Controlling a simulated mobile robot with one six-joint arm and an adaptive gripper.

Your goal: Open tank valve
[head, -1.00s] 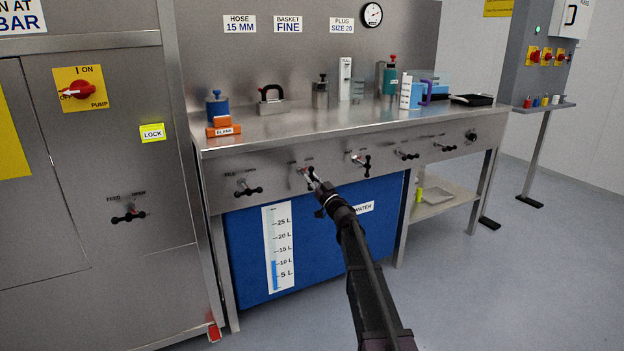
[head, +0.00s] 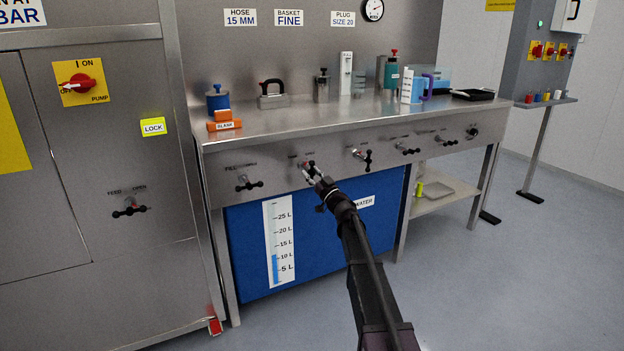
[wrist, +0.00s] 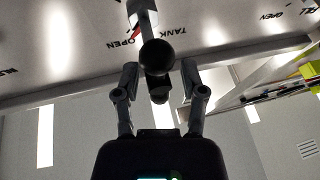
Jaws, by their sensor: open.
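The tank valve (wrist: 157,57) is in the wrist view beneath the "TANK" and "OPEN" lettering. Its round black knob faces the camera and a pale stem with a red mark runs behind it. My gripper (wrist: 160,74) is open, with one finger on each side of the knob. I cannot tell whether either finger touches it. In the head view my gripper (head: 311,174) is at the bench's front panel, second valve from the left, and largely hides the valve.
The fill valve (head: 248,183) is to the left on the panel and another valve (head: 362,156) to the right. A blue water tank (head: 330,225) with a level scale is below. The feed valve (head: 130,207) is on the left cabinet.

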